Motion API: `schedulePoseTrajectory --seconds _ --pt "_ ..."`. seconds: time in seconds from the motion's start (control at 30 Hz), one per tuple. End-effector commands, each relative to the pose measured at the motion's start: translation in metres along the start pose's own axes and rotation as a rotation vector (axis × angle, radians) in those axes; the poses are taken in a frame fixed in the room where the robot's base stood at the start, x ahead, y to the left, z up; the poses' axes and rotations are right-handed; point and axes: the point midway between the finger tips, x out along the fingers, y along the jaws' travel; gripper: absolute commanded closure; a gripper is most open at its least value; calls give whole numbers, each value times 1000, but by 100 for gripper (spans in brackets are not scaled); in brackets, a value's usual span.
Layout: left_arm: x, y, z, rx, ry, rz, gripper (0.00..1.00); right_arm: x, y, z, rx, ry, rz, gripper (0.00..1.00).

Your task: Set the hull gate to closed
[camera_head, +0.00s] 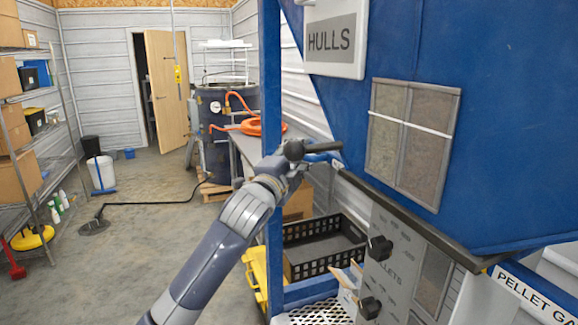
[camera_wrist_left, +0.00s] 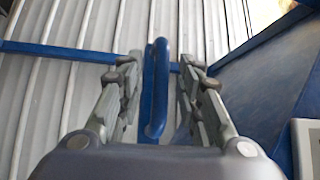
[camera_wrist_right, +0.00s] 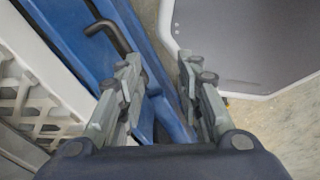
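The hopper (camera_head: 500,120) is a large blue body with a HULLS sign (camera_head: 332,38) near its top. A black grip (camera_head: 310,149) with a blue bar beside it sticks out at the hopper's left, below the sign; I cannot tell for sure that it is the hull gate handle. My left gripper (camera_head: 288,166) is at this grip, its fingers partly hidden. In the left wrist view a blue bar (camera_wrist_left: 157,90) stands between the open fingers of the left gripper (camera_wrist_left: 156,66), with gaps on both sides. My right gripper (camera_wrist_right: 157,65) is open and empty over a blue beam.
A PELLET GATE label (camera_head: 535,292) is at the lower right, near a grey panel with black knobs (camera_head: 380,248). A black crate (camera_head: 320,262) stands below the left gripper. A bent black rod (camera_wrist_right: 110,33) is near the right gripper.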

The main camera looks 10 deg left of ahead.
Motion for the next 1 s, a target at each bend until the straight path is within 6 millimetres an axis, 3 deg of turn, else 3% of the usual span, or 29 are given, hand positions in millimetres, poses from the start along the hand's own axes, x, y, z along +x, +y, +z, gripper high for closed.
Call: schedulePoseTrajectory --seconds 0.6,1.0 --pt "-100 1 0 1 0 2 67 0 2 0 0 0 2 67" --pt "-114 1 -1 0 1 2 67 0 2 0 0 0 2 67"
